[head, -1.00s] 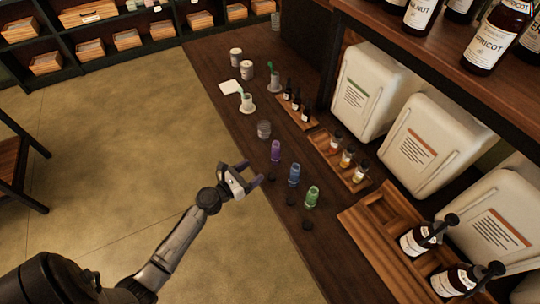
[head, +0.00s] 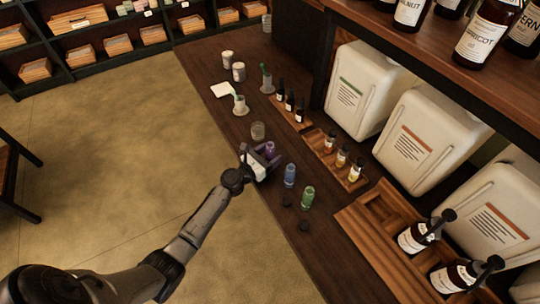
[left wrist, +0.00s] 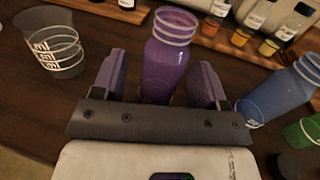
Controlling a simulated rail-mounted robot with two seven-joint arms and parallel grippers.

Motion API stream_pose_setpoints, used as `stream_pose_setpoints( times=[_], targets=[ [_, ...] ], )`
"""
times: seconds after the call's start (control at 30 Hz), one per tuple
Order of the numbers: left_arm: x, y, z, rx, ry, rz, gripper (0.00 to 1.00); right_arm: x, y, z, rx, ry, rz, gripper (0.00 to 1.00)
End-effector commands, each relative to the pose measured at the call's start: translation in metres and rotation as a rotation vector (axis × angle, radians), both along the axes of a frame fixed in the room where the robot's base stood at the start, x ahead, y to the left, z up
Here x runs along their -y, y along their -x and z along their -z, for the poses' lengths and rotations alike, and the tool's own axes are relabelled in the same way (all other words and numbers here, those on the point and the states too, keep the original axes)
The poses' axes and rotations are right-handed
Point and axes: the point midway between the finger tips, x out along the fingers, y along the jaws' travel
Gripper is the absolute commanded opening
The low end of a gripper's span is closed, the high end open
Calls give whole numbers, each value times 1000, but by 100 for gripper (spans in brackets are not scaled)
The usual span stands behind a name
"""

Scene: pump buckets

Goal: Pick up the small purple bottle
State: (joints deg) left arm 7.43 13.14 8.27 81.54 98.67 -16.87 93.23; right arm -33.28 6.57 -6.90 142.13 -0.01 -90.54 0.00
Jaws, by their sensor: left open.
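The small purple bottle (left wrist: 167,55) stands upright on the dark wooden counter. In the left wrist view it is between the two purple finger pads of my left gripper (left wrist: 160,78), with a gap on each side. The gripper is open around it, not gripping. In the head view my left gripper (head: 266,160) is at the counter's near edge and partly hides the purple bottle (head: 269,147). My right gripper is in neither view.
A blue bottle (head: 290,175) and a green bottle (head: 308,197) stand just right of the purple one. A clear measuring cup (head: 258,131) stands behind it. Small dark caps (head: 303,227) lie nearer. A wooden rack (head: 336,157) with small bottles is farther right.

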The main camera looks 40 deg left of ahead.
Motion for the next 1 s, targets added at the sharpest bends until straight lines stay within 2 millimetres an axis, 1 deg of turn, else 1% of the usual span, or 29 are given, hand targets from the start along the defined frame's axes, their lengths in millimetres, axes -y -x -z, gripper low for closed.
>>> stream_pose_setpoints(
  times=[0.03, 0.1, 0.2, 0.5, 1.0],
  targets=[
    [1, -7, 1, 1, 0, 1, 67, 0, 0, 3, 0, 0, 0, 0],
    [2, -14, 1, 1, 0, 0, 67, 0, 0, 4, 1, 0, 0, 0],
    [2, -20, 1, 0, 0, 0, 67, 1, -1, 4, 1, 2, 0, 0],
    [3, -22, 0, 0, 0, 0, 66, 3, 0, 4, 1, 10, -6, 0],
    [3, -21, 0, 0, 0, 0, 18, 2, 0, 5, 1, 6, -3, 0]
  ],
)
